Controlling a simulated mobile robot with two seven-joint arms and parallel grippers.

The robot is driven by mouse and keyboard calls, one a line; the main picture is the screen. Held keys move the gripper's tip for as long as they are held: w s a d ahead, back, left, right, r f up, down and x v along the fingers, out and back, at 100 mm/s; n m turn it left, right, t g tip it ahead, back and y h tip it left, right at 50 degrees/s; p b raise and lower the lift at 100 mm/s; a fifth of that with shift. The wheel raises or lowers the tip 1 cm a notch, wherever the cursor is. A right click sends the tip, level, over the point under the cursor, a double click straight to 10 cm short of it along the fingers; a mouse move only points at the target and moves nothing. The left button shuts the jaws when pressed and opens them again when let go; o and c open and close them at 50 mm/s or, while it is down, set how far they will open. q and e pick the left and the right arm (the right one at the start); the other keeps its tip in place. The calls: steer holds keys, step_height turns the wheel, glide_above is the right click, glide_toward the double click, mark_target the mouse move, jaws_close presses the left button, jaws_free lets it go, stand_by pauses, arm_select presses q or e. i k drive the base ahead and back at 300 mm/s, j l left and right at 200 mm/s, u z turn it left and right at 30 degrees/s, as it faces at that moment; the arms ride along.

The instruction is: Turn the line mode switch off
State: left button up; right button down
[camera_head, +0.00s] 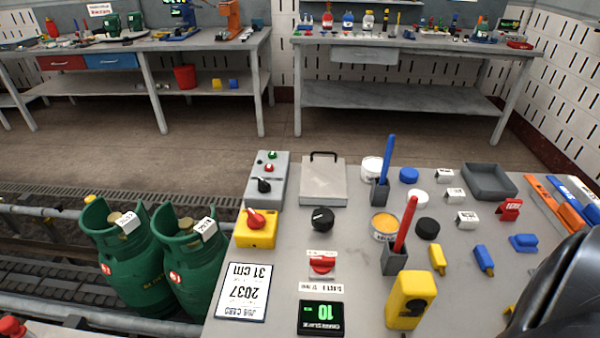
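Several rotary controls are on the near table, and none has a label I can read as line mode. A grey control box (266,178) has a green button, a red button and a black selector knob (264,186). A yellow box (256,228) carries a red rotary handle (256,217). A round black knob (322,218) sits to its right. A red rotary switch (322,264) on a light plate is nearer, above a small label. Nothing touches these controls. A dark rounded part of my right arm fills the lower right corner; its fingertips are not visible. My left gripper is out of view.
A black display (320,317), a card (240,291), pen holders (394,260), a yellow device (410,299) and a grey tray (488,181) crowd the table. Workbenches stand behind, across open floor.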

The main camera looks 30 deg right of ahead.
mark_target(264, 186)
steer(key=z, duration=0.9)
